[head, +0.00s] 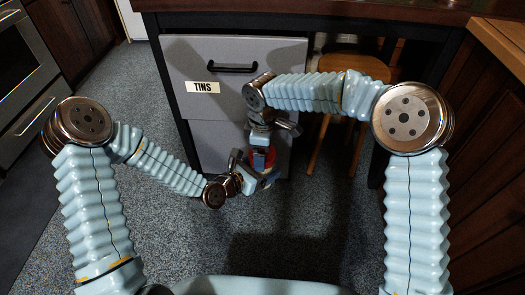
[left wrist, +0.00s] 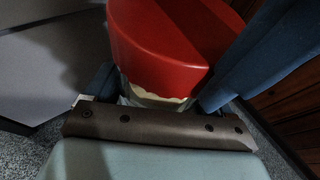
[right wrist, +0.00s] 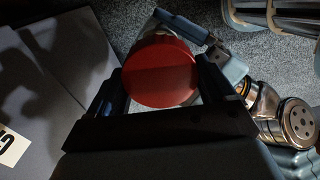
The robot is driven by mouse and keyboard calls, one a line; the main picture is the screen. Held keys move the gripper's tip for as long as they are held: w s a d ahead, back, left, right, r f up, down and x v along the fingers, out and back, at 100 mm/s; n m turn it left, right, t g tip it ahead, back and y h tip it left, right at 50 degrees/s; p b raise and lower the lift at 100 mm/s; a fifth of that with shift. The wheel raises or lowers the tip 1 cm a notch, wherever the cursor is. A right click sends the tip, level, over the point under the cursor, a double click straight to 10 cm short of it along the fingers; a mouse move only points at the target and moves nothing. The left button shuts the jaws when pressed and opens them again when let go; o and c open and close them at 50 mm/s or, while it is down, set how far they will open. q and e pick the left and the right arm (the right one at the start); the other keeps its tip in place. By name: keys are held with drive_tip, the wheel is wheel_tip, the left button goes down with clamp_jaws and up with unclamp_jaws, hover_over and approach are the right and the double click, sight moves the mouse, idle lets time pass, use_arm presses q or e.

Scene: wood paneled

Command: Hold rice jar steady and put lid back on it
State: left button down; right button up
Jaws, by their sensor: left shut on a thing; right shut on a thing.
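The red lid (right wrist: 160,72) sits over the mouth of the rice jar (left wrist: 155,98), with a pale band of the jar showing below its rim in the left wrist view (left wrist: 165,40). I cannot tell whether the lid is fully seated. My left gripper (head: 262,178) is shut on the jar and holds it in the air in front of the drawers. My right gripper (head: 262,158) is above it, shut on the lid, with one dark finger on each side. In the head view the grippers hide most of the jar and lid; only a red edge shows.
A grey drawer unit (head: 225,100) labelled TINS stands close behind the grippers, under a dark worktop (head: 320,10). A wooden stool (head: 350,68) is to its right. An oven (head: 25,75) is at far left. The grey speckled floor (head: 130,230) is clear.

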drive_tip(key=o, duration=1)
drive_tip(key=shift+r, duration=0.1)
drive_tip(key=shift+r, duration=2.15)
